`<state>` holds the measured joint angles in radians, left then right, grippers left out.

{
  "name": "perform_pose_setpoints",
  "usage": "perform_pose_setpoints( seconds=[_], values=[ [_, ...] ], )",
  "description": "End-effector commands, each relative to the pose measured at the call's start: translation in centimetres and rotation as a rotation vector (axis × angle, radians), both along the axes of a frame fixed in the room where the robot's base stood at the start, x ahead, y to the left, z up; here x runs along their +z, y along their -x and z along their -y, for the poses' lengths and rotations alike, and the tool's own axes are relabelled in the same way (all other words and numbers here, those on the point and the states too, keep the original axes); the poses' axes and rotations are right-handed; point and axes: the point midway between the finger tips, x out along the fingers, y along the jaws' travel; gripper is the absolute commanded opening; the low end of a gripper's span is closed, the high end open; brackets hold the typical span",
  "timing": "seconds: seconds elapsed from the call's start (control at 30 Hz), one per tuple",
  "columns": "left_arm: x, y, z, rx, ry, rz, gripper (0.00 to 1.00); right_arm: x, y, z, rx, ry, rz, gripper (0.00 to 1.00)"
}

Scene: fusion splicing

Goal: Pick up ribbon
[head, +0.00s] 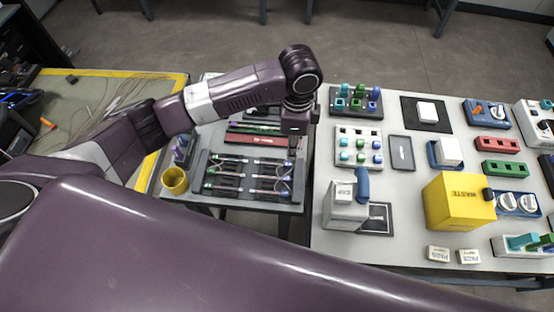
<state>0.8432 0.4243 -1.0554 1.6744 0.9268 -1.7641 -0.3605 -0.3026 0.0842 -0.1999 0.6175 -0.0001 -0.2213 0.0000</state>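Thin ribbon pieces (229,175) lie in rows on a dark grey tray (238,202), with small green and pinkish ends showing. One at the tray's right side curves in a loop (286,180). My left gripper (294,147) points down above the tray's far right edge, near the end of a red bar. Its fingers are small and dark here, so I cannot tell whether they are open or hold anything. The gripper covers part of the tray's back right corner. My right gripper is not in view.
A red bar (250,139) lies behind the tray. A yellow cup (174,180) stands left of it. The right table holds a grey device with a blue handle (362,186), a yellow waste box (457,203) and racks of coloured caps (359,147).

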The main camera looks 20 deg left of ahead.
Motion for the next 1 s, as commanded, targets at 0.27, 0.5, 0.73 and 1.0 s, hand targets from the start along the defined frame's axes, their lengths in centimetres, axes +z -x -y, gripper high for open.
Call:
perform_pose_setpoints(
  seconds=[0.27,0.5,0.73,1.0],
  values=[
    [-2.4,0.0,0.0,0.001,-0.001,-0.002,0.2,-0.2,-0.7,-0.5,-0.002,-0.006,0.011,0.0],
    [-5.3,0.4,-0.3,0.002,-0.002,-0.005,0.2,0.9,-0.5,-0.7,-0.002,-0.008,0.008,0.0],
    [-8.2,0.3,-0.4,0.001,-0.001,-0.001,0.2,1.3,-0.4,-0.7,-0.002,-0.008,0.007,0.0],
    [-8.5,0.3,-0.4,0.0,0.0,0.001,0.19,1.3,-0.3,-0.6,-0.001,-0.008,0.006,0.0]
  ],
)
